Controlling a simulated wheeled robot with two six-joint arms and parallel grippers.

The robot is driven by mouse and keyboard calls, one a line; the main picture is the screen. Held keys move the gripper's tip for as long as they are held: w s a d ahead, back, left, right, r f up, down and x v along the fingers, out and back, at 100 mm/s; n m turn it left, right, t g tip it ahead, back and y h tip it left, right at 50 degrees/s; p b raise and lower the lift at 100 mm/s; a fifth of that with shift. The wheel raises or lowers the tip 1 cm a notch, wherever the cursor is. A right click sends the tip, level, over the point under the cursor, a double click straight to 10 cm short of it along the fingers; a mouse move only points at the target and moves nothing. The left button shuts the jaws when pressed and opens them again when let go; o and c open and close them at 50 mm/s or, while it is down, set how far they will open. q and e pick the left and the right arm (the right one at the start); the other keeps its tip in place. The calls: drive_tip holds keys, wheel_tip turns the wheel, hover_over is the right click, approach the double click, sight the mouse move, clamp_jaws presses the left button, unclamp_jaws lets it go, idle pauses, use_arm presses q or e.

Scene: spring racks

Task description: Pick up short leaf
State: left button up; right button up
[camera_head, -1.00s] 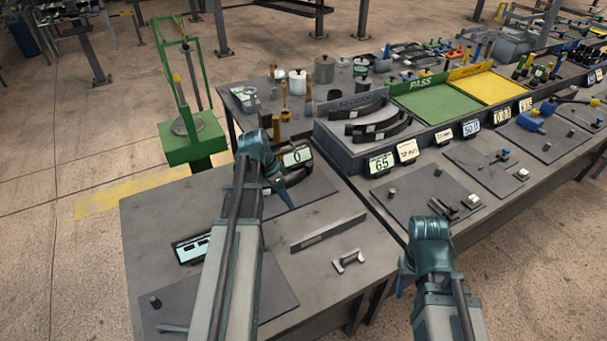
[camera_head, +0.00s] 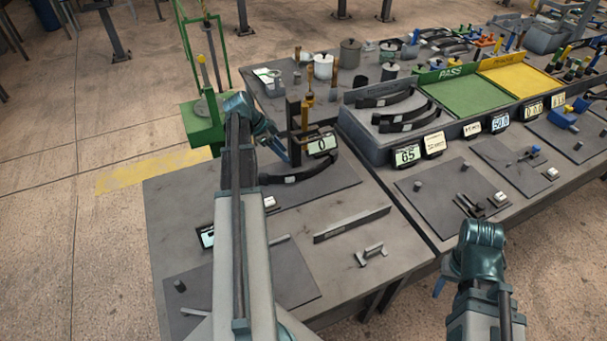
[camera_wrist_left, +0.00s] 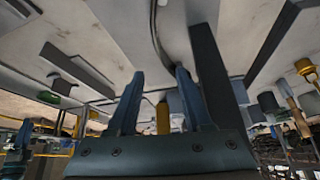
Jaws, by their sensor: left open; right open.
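A dark curved leaf with a pale label (camera_head: 291,179) lies on the plate of the near table, below the "0" display. Several similar dark leaves (camera_head: 405,121) lie in the grey tray on the bench to the right. I cannot tell for certain which is the short one. My left gripper (camera_head: 284,152) is beside the near leaf's left part, apart from it as far as I can see; in the left wrist view its two fingers (camera_wrist_left: 158,92) are apart with nothing held between them. My right gripper (camera_head: 441,285) is at lower right, mostly hidden by its wrist, away from the leaves.
A dark upright post and the "0" display (camera_head: 322,144) stand close to my left gripper. A flat grey bar (camera_head: 352,224) and a small handled block (camera_head: 371,254) lie on the near table. The green PASS tray (camera_head: 465,94) is on the bench beyond.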

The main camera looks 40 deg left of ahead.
sight(302, 172)
use_arm(q)
drive_tip(key=b+x, duration=1)
drive_tip(key=x, duration=0.2)
drive_tip(key=shift+w+f, duration=0.1)
drive_tip(key=shift+f, duration=0.2)
drive_tip(key=shift+r, duration=0.1)
drive_tip(key=shift+d, duration=0.1)
clamp_jaws()
